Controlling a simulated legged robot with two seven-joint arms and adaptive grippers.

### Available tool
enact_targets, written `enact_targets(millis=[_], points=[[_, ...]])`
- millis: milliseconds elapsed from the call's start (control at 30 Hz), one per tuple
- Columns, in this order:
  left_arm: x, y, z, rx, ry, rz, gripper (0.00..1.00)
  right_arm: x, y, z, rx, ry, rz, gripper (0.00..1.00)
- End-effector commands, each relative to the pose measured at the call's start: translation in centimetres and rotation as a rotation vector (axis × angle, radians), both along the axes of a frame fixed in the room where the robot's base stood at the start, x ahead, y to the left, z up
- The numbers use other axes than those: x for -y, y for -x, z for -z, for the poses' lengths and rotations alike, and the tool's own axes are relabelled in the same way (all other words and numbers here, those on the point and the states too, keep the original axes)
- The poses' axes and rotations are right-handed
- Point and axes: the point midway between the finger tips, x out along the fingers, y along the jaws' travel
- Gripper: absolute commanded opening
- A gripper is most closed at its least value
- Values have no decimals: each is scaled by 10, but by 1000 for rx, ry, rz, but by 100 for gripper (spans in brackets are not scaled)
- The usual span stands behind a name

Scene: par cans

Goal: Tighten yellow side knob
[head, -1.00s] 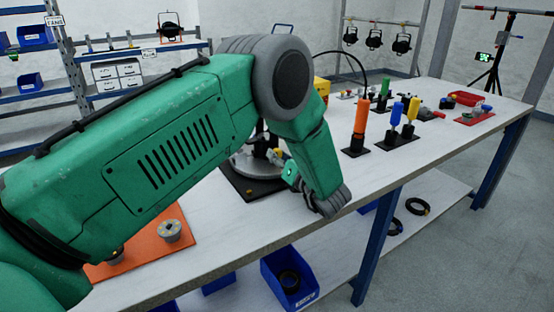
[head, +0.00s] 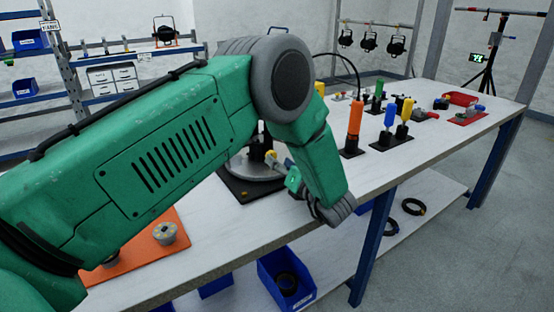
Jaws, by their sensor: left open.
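A dark fixture with a round grey metal base (head: 238,165) stands on a black plate (head: 236,188) on the bench, partly hidden behind my left arm. A small yellowish part, probably the yellow side knob (head: 270,154), shows low on the fixture's right side. My left gripper (head: 282,164) reaches back toward it from the right, beyond the bent wrist. It is open, but its fingertips are small and partly hidden, and I cannot tell whether they touch the knob. My right gripper is out of view.
Orange, blue and yellow-handled tools (head: 354,121) stand on black pads right of my wrist. An orange mat (head: 140,262) with grey round parts lies at the front left. Blue bins (head: 284,284) sit below the bench (head: 440,125). Its far right holds a red tray (head: 461,99).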

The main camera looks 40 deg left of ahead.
Motion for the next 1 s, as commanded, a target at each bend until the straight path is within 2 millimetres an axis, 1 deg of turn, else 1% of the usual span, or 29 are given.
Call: enact_targets(millis=[33,200,300,400,500,600,1000], points=[[12,4,0,-2,1,4,48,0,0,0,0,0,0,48],[48,17,0,-1,1,5,48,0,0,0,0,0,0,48],[64,24,0,0,0,5,48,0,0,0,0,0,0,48],[77,29,0,0,0,4,48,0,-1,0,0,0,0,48],[85,32,0,0,-1,3,48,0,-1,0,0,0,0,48],[87,34,0,0,-1,3,48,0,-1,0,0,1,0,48],[89,34,0,-1,-1,4,48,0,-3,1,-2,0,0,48]])
